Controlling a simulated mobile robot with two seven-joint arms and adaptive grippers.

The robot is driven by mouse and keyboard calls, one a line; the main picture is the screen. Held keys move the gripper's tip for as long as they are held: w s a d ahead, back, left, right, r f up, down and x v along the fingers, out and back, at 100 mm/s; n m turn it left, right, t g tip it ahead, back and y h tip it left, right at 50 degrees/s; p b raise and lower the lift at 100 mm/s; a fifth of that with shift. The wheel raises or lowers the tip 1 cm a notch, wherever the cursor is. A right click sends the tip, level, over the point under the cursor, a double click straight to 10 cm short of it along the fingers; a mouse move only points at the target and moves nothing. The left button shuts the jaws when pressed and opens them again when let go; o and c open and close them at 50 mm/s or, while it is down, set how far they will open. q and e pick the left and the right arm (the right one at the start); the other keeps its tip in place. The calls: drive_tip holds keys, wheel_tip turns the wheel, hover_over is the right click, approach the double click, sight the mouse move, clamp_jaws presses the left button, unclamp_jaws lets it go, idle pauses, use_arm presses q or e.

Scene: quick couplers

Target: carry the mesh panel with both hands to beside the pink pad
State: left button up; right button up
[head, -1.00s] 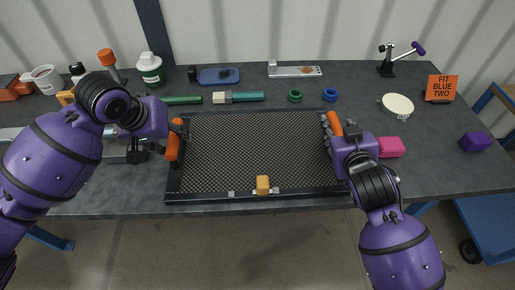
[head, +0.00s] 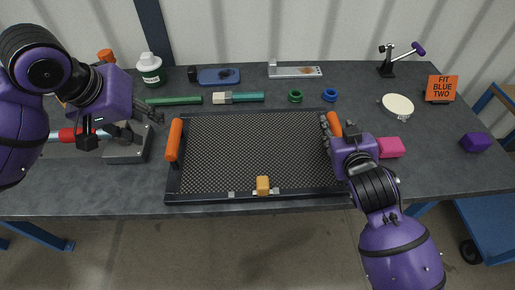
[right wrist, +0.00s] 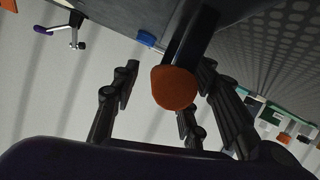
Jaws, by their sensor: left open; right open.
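The black-framed mesh panel (head: 255,150) lies flat at the table's front edge, with an orange handle (head: 174,139) on its left side and another orange handle (head: 335,124) on its right. My left gripper (head: 152,113) is open and empty, left of the left handle and apart from it. My right gripper (head: 328,130) is at the right handle. In the right wrist view its open fingers stand on either side of the orange handle's end (right wrist: 174,88). The pink pad (head: 391,147) is just right of my right gripper, partly behind it.
A yellow-orange block (head: 263,185) sits on the panel's front rail. Behind the panel are a green ring (head: 295,96), a blue ring (head: 330,95) and a brush (head: 238,97). A grey metal block (head: 128,148) lies left of the panel. A white round dish (head: 397,105) stands right.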

drive_tip(key=v, duration=0.7)
drive_tip(key=shift+s+r, duration=0.1)
drive_tip(key=shift+s, duration=0.05)
